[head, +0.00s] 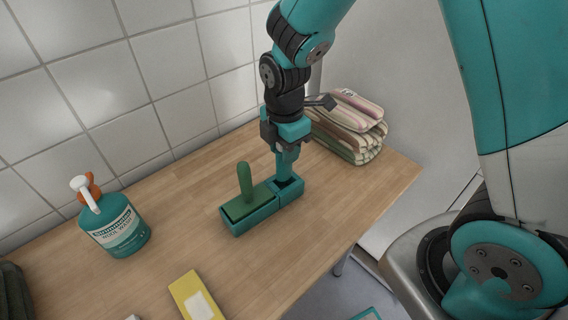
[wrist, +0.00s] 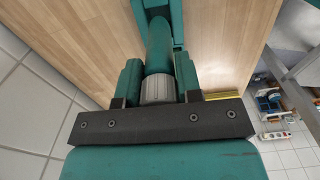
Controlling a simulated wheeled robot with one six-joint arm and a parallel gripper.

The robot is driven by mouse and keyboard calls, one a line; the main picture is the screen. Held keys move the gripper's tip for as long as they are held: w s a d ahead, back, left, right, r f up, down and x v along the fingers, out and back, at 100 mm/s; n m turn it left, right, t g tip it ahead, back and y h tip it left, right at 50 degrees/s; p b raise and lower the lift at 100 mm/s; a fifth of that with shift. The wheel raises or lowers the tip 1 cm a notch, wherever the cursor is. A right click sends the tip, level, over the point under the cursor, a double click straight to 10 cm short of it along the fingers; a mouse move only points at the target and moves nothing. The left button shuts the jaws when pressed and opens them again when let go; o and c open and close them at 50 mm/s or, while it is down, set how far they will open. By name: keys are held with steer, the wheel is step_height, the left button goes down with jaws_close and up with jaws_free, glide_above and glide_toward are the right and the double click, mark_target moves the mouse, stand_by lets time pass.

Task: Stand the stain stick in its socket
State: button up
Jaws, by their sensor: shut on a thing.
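The stain stick (head: 284,172) is a teal cylinder, upright under my gripper (head: 287,147). In the wrist view my gripper (wrist: 158,88) is shut on the stick's grey ribbed end, with the teal body of the stick (wrist: 160,50) running away from the camera. A teal holder (head: 255,219) stands on the table. The stick's lower end is at the dark square socket (head: 291,187) at the holder's right end. It looks inside the opening, but how deep, and whether it rests on the bottom, I cannot tell. The holder also shows in the wrist view (wrist: 178,30).
A green upright handle (head: 245,184) rises from the holder's left part, close to my gripper. Folded striped towels (head: 348,128) lie behind right. A teal spray bottle (head: 118,233) stands left, and a yellow item (head: 191,293) lies in front. The wooden table (head: 178,205) is clear left of the holder.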

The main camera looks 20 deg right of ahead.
mark_target(284, 172)
steer(key=shift+f, duration=2.25)
steer(key=shift+f, duration=0.2)
steer(key=o, duration=1)
steer(key=shift+c, duration=0.2)
steer(key=shift+r, duration=0.15)
